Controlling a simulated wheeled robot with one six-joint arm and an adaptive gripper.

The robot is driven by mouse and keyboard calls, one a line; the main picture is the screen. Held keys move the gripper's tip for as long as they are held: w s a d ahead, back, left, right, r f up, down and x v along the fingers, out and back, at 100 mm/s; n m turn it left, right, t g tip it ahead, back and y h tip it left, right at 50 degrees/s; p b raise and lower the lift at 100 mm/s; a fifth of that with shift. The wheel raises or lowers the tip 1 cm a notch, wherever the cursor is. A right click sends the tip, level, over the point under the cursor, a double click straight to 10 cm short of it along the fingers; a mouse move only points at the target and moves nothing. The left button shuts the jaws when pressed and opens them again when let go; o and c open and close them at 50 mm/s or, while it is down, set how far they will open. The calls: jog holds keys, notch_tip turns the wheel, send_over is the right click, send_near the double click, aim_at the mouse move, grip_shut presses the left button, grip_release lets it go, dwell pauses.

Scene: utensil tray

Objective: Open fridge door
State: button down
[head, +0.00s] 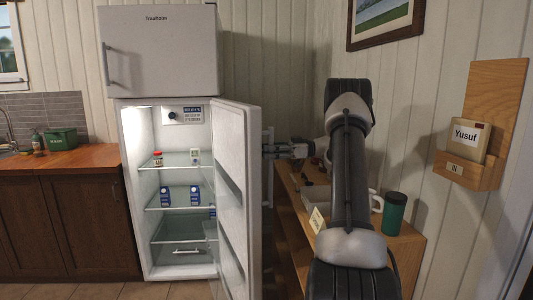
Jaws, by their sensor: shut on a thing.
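The white fridge (126,190) stands against the back wall with its lower door (232,190) swung wide open to the right. Its lit inside shows glass shelves (178,159). The door's handle (267,180) is on the outer side, at the door's right in the head view. My gripper (270,150) is shut on this handle, reaching it from the right. The finger ends are small and partly hidden by the handle. The upper freezer door (160,50) is shut.
Inside are a red-capped jar (157,159) and blue-and-white cartons (166,196). A wooden shelf unit (400,245) holding a green cup (394,215) stands close behind the open door, beside my arm. A wooden counter (75,158) is at left.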

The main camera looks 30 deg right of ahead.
jog(key=shift+s, duration=0.1)
jog(key=c, duration=1.3)
grip_release()
jog(key=v, duration=1.2)
